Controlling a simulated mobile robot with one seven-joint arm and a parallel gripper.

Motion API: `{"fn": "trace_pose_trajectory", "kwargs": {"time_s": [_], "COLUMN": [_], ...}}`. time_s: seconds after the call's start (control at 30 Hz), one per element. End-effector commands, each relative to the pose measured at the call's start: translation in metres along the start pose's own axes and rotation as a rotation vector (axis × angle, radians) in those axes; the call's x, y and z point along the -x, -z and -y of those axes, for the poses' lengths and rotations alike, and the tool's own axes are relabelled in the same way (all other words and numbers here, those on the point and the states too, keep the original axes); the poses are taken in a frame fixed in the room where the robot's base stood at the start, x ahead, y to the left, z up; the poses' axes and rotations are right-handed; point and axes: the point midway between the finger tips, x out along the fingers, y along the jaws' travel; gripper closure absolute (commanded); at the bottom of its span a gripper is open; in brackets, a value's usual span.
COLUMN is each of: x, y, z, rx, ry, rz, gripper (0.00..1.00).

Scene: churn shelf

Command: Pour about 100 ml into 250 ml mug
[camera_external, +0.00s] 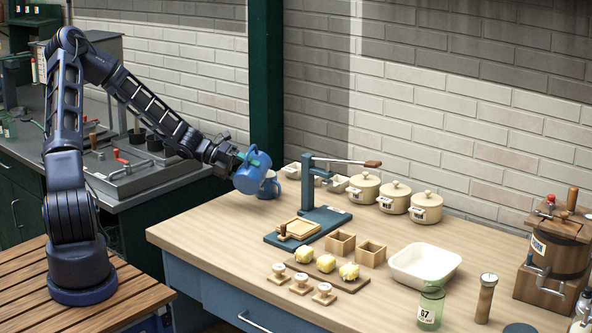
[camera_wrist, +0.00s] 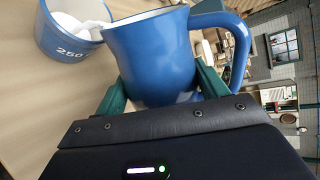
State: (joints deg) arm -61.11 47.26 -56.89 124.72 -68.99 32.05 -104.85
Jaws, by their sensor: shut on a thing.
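My gripper (camera_external: 238,157) is shut on a blue jug (camera_external: 251,176), with its green fingers on either side of the body in the wrist view. The jug (camera_wrist: 155,60) is tilted over, and its handle shows at the right in the wrist view. A smaller blue mug (camera_external: 270,189) stands on the wooden counter just below and beside the jug. In the wrist view the mug (camera_wrist: 68,50) carries a white "250" marking. White liquid shows at the mug's mouth, and a white stream appears to run to it from the jug's rim. The fill level is unclear.
A green press with a long lever (camera_external: 308,205) stands right of the mug. Lidded cream pots (camera_external: 395,196) line the wall. A white basin (camera_external: 424,282), a green glass jar (camera_external: 431,308) and a wooden churn (camera_external: 556,252) stand further right. The counter's left front is clear.

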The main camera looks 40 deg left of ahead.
Motion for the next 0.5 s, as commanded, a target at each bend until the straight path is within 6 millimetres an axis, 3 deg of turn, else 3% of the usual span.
{"fn": "trace_pose_trajectory", "kwargs": {"time_s": [0.5], "x": [0.0000], "y": [-0.0062], "z": [0.0016], "rx": [0.037], "ry": [0.001], "rz": [-0.016], "gripper": [0.63]}}
